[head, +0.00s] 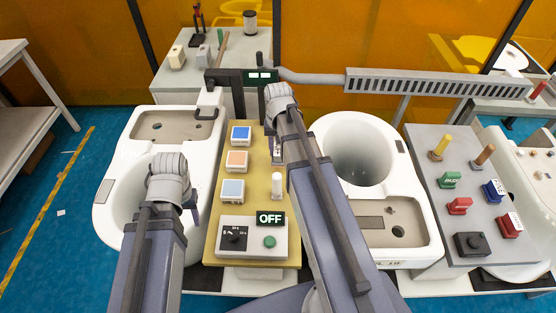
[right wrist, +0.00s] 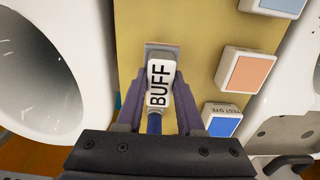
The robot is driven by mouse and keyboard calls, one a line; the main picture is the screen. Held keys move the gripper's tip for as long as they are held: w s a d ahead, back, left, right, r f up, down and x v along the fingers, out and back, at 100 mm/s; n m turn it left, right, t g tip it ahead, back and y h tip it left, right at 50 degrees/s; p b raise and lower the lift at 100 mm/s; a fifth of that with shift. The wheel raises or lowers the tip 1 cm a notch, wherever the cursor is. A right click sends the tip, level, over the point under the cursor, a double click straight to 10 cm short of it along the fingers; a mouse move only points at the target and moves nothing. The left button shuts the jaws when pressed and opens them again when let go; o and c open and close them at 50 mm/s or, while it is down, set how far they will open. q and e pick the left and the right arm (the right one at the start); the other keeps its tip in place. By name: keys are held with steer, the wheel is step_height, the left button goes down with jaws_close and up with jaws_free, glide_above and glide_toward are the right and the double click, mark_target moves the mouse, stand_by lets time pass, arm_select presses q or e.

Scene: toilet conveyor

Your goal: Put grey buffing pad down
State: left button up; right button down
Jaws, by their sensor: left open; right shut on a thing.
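My right gripper (head: 277,152) is shut on the buffing pad tool (right wrist: 160,82), a pale block marked BUFF with a blue handle part.
Blue (head: 241,135), orange (head: 236,161) and light blue (head: 232,189) pads line the board's left side. A white cylinder (head: 277,185) and a control box reading OFF (head: 270,219) stand nearer. A second toilet (head: 400,225) and a grey tool table (head: 430,205) are right.

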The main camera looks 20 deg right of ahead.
mark_target(278, 157)
steer(key=shift+f+b, duration=1.8)
steer(key=shift+f, duration=0.1)
steer(key=shift+f, duration=0.15)
steer(key=c, duration=0.5)
jaws_free()
steer(key=shift+r, duration=0.2)
